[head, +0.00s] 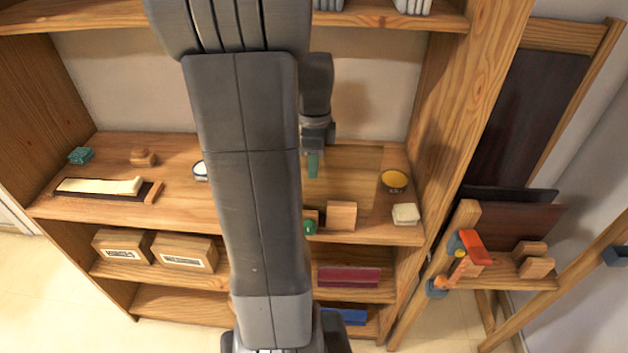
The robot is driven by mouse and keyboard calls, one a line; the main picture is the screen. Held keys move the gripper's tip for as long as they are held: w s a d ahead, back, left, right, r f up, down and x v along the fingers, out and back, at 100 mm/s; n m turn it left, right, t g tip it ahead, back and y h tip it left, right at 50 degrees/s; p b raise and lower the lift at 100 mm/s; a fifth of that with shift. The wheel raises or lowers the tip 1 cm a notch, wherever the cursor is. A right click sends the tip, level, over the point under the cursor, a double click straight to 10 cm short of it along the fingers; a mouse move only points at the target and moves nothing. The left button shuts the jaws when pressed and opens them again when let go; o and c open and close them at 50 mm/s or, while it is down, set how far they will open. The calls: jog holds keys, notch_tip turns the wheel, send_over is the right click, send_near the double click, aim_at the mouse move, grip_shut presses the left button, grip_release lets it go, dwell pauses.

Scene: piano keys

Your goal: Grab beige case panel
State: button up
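A long cream-beige strip (100,186) lies on a dark base with a wooden end block, at the left of the shelf's middle board; it may be the beige case panel, but I cannot be sure. A light tan wooden block (341,216) stands near the front edge, right of my arm. My gripper (313,164) hangs over the middle board, right of centre, well apart from the strip. A teal tip shows at its end; I cannot tell whether this is a finger or a held piece. My arm hides the middle of the shelf.
The middle board (240,214) also bears a yellow bowl (394,181), a pale block (405,214), a teal item (80,155) and a small wooden piece (144,157). Two labelled boxes (123,246) (185,252) sit below. A wooden stand (505,275) is at right. The shelf's side walls and upper board bound the space.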

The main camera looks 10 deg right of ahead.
grip_shut()
dwell(1.4)
